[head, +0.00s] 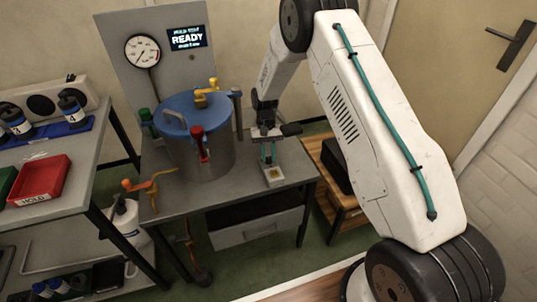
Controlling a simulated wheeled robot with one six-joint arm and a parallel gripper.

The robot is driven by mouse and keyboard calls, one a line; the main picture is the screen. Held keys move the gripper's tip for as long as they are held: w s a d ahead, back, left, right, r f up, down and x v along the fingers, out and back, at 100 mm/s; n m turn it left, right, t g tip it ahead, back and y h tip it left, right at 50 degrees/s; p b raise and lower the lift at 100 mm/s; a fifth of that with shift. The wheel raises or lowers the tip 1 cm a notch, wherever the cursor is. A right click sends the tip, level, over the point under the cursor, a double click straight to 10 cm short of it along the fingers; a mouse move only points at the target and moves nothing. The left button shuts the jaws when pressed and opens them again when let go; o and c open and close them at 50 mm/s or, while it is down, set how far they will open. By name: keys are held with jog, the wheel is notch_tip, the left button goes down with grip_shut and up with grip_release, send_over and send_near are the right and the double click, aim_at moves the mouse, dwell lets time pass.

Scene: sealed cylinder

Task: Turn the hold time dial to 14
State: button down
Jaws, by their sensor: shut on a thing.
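The blue-lidded grey cylinder (202,140) stands on the grey bench, with a yellow fitting on its lid and a red-handled clamp in front. A small pale box (275,176) with a yellowish face sits on the bench to its right. My gripper (268,160) points down at the back of this box, its fingers shut on what appears to be the hold time dial. The fingers hide the dial, and its setting cannot be read.
A panel behind carries a gauge (142,51) and a display (187,38) reading READY. An orange-handled tool (148,184) lies at the bench's left front. A red tray (39,178) stands on the left table. Bare bench (225,190) lies before the cylinder.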

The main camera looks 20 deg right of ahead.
jog(key=shift+m, duration=0.3)
jog(key=c, duration=1.2)
grip_release()
jog(key=shift+c, duration=0.2)
jog(key=v, duration=0.8)
jog(key=shift+r, duration=0.1)
